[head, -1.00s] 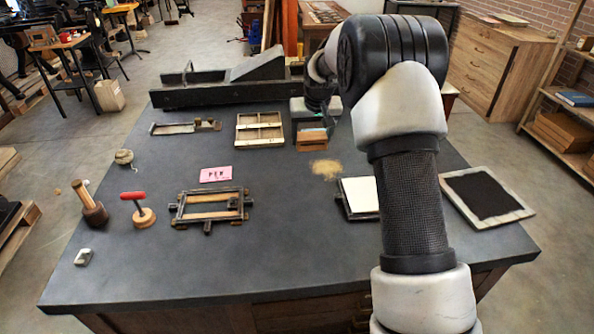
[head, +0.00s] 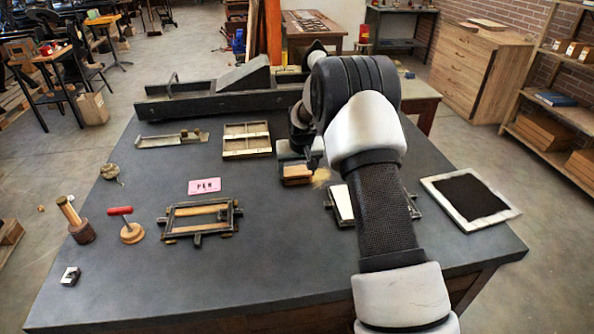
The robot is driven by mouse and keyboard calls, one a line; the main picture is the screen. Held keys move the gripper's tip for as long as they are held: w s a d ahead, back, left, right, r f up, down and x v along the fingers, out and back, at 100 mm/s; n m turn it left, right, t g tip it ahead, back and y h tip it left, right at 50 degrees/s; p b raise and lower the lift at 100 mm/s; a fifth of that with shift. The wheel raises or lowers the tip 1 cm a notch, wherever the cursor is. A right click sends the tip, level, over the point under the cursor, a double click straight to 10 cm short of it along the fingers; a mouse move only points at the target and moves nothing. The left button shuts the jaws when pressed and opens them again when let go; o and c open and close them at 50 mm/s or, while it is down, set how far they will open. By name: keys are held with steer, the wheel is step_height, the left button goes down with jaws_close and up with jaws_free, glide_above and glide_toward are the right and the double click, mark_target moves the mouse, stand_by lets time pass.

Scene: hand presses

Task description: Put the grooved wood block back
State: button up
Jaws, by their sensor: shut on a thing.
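The grooved wood block (head: 297,173) is a small brown block near the middle of the table in the head view; its groove is too small to make out. My gripper (head: 299,163) is shut on it from above. The grey hand and dark wrist hide the block's upper part and much of the fingers. The block is to the right of and a little nearer than a wooden divided tray (head: 225,140). I cannot tell whether it touches the table.
A tan patch (head: 321,177) lies just right of the block. A framed press (head: 198,237), a pink card (head: 204,186) and hand tools are at left. A black slab (head: 470,196) is at right, a long press bed behind. The table's front is clear.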

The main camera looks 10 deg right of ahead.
steer(key=shift+f, duration=0.15)
steer(key=o, duration=1)
